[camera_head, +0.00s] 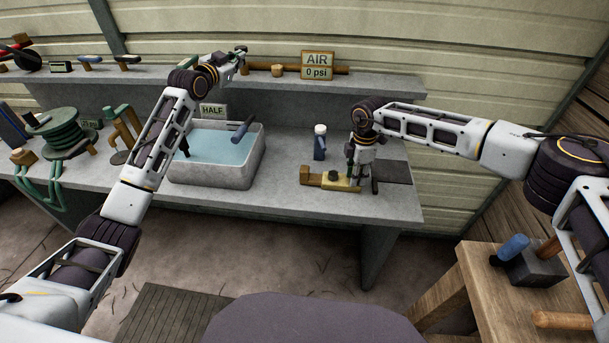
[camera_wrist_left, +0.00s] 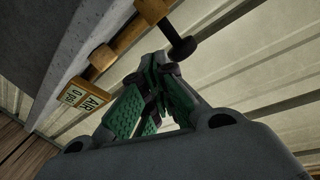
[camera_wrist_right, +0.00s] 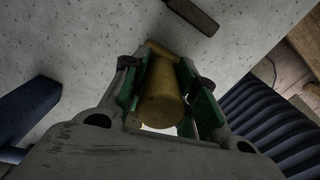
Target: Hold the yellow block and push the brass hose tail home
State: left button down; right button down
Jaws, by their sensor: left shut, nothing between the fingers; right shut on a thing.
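My right gripper (camera_head: 353,178) points down at the bench, near the right end of a yellow bar-like piece (camera_head: 340,185) with a dark knob and an orange-brown left end (camera_head: 306,174). The right wrist view shows its fingers shut on a rounded yellow piece (camera_wrist_right: 163,95), which I take for the yellow block; the fingers hide part of it. My left gripper (camera_head: 243,54) is shut and empty above the back shelf, left of a brown pipe (camera_head: 335,68). Its closed fingers (camera_wrist_left: 160,70) show in the left wrist view. I cannot tell the brass hose tail apart for certain.
A water basin (camera_head: 258,140) stands on the bench (camera_head: 290,195) below my left arm. The shelf bears an AIR 0 psi sign (camera_head: 317,65). A green hose reel (camera_head: 62,130) is far left.

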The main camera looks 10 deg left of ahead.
pick_arm(q)
jog(key=d+f+g, duration=0.1)
jog(key=d+f, duration=0.1)
jog(key=s+d+f+g, duration=0.1)
jog(key=d+f, duration=0.1)
jog(key=d, duration=0.1)
jog(key=s+d+f+g+h, duration=0.1)
jog(key=d+f+g, duration=0.1)
jog(key=d, duration=0.1)
jog(key=shift+d+m, duration=0.15)
jog(key=shift+m, duration=0.15)
jog(key=s+d+f+g+y, duration=0.1)
jog(key=s+d+f+g, duration=0.4)
jog(key=s, duration=0.3)
jog(key=s+d+f+m+g+y, duration=0.1)
jog(key=s+d+f+g, duration=0.4)
jog(key=s+f, duration=0.3)
jog(key=shift+s+d+y, duration=0.25)
jog(key=shift+d+y, duration=0.05)
jog(key=shift+d, duration=0.6)
jog(key=shift+f, duration=0.15)
